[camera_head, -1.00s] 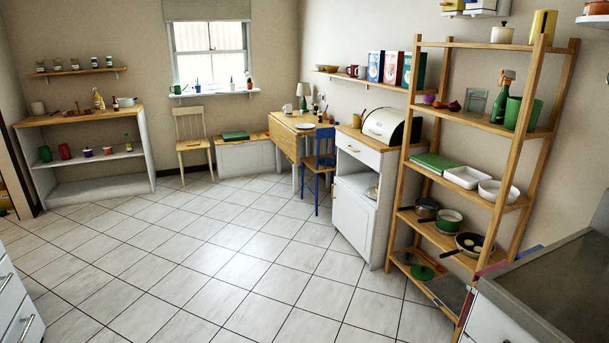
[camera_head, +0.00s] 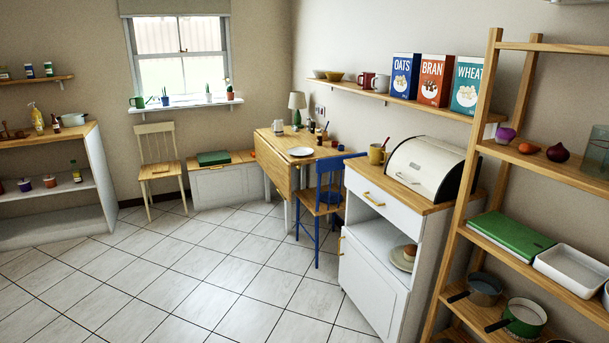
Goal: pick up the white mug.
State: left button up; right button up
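A small white mug (camera_head: 278,126) stands on the wooden drop-leaf table (camera_head: 270,148), near its back left edge by the wall under the window. It looks upright, but it is small and far off. Neither of my grippers is in view.
A blue chair (camera_head: 320,200) stands at the table's right front. A wooden chair (camera_head: 158,168) stands left. The tiled floor (camera_head: 210,275) is clear.

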aim_at(383, 81)
jog(key=i+z, duration=0.1)
jog(key=i, duration=0.85)
jog(key=i+j+z, duration=0.1)
jog(key=i, duration=0.8)
jog(key=j, duration=0.1)
